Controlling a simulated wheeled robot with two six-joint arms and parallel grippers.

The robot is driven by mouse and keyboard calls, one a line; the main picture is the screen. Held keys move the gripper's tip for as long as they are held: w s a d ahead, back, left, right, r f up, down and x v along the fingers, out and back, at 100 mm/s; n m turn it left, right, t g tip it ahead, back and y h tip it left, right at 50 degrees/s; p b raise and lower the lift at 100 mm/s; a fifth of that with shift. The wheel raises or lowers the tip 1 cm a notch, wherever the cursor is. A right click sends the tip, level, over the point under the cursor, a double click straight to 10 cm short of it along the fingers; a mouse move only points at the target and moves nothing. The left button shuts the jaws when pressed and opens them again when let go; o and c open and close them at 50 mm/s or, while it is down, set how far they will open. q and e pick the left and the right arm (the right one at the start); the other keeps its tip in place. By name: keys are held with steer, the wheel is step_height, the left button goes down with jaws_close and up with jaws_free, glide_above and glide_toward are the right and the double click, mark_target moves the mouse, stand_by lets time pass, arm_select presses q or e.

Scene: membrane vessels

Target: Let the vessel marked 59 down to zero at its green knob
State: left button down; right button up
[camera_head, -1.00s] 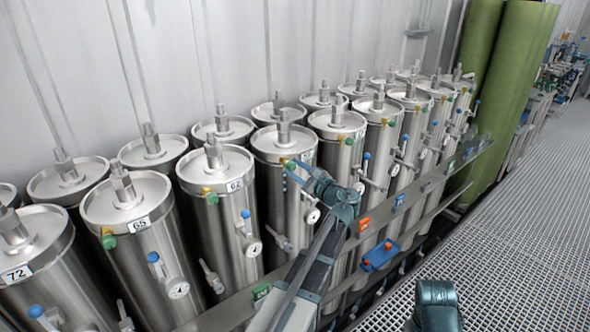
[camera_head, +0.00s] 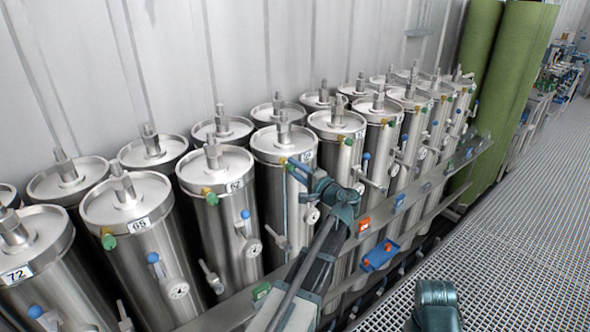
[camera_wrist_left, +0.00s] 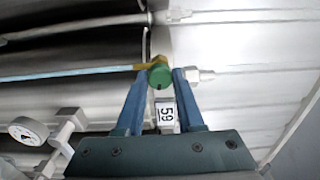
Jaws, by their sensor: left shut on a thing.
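The vessel marked 59 (camera_head: 272,190) is a steel cylinder in the front row, partly hidden by my left arm. Its 59 label (camera_wrist_left: 166,114) lies sideways in the left wrist view. My left gripper (camera_wrist_left: 158,84) has its two blue fingers on either side of the round green knob (camera_wrist_left: 159,77), shut on it. In the head view my left gripper (camera_head: 290,166) is at the vessel's upper rim, and the knob is mostly hidden there. A dial gauge (camera_wrist_left: 28,131) shows in the left wrist view; its reading is too small to tell. My right gripper is out of view.
Similar vessels stand close on both sides, including the one marked 62 (camera_head: 218,205) and the one marked 65 (camera_head: 135,215). A metal rail (camera_head: 235,308) with coloured tags runs along the front. Grated floor (camera_head: 530,230) is open at the right.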

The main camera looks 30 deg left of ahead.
arm_select(q)
steer(key=n, duration=0.5)
steer(key=shift+s+n, duration=0.1)
steer(key=shift+n, duration=0.3)
stand_by(0.4)
steer(key=c, duration=0.5)
jaws_free()
steer(key=v, duration=1.3)
steer(key=shift+s+d, duration=0.15)
steer(key=shift+d, duration=0.2)
steer(key=shift+f, duration=0.1)
